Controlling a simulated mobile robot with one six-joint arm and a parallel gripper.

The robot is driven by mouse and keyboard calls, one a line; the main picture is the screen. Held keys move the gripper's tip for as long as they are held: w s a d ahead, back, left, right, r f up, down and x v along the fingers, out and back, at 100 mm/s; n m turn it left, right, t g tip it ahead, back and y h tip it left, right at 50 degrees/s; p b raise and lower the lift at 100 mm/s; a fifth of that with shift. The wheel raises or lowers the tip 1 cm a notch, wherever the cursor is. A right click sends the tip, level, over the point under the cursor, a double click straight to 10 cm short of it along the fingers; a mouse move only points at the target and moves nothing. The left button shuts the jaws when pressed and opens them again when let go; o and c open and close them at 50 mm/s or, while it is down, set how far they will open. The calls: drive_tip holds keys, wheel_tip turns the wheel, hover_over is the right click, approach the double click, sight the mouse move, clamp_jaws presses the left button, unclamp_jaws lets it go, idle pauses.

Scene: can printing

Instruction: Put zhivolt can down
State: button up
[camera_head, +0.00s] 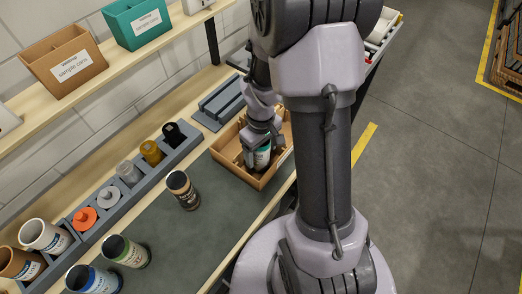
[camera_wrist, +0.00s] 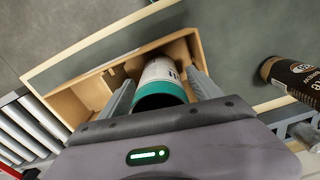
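The zhivolt can (camera_wrist: 162,72) is white with a teal band and a dark end facing the wrist camera. In the head view the can (camera_head: 262,158) is down inside a shallow wooden tray (camera_head: 268,180), under my gripper (camera_head: 258,148). In the wrist view my gripper (camera_wrist: 162,78) has one finger on each side of the can, very close to it. I cannot tell whether the fingers press on it or stand slightly apart. The can's base is hidden, so its contact with the tray floor is not clear.
A grey rack (camera_head: 165,160) with several items runs along the wall. The mat (camera_head: 215,225) is clear near the tray.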

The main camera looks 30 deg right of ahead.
drive_tip(key=shift+r, duration=0.1)
wheel_tip(320, 180, up, 12)
drive_tip(key=p, duration=0.4)
drive_tip(key=shift+r, duration=0.1)
drive_tip(key=s+a+r+m+t+y, duration=0.1)
drive_tip(key=s+a+r+m+t, duration=0.2)
drive_tip(key=s+a+r, duration=0.2)
drive_tip(key=s+a+r+m+t+y, duration=0.1)
drive_tip(key=s+a+r+m+t, duration=0.1)
drive_tip(key=s+a+r, duration=0.4)
drive_tip(key=a+r+m, duration=0.1)
drive_tip(key=a+r, duration=0.3)
drive_tip(key=r, duration=0.1)
drive_tip(key=shift+r+m+t, duration=0.3)
drive_tip(key=shift+r+t, duration=0.05)
drive_tip(key=shift+t, duration=0.05)
drive_tip(key=shift+s, duration=0.2)
